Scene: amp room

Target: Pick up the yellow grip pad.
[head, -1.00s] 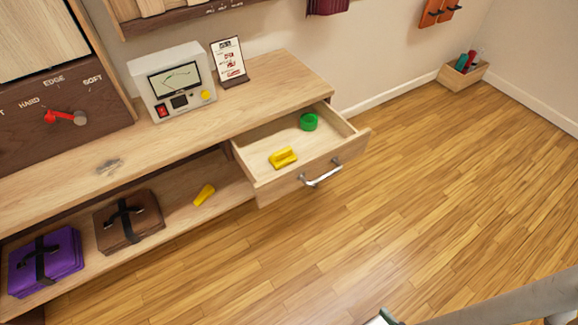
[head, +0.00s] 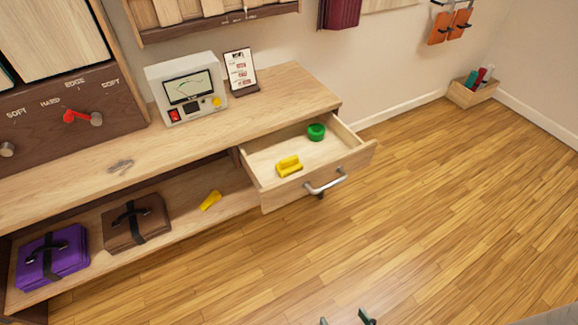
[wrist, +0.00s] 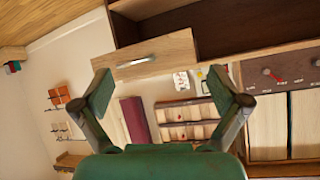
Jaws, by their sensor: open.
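A yellow block with a raised part, which looks like the grip pad (head: 289,166), lies in the open drawer (head: 345,163) near its front left. A second yellow piece (head: 210,200), narrower and wedge-like, lies on the lower shelf left of the drawer. I cannot tell for sure which is the grip pad. My gripper (head: 345,320) shows only its fingertips at the bottom edge of the head view, well apart from both pieces. In the wrist view my gripper (wrist: 160,85) is open and empty, with the drawer front beyond it. Neither yellow piece is clear there.
A green ring-like object (head: 316,132) sits at the back of the drawer. The drawer handle (head: 326,182) sticks out in front. Brown (head: 136,222) and purple (head: 52,258) strapped bundles lie on the lower shelf. A meter box (head: 187,90) stands on top. The floor in front is clear.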

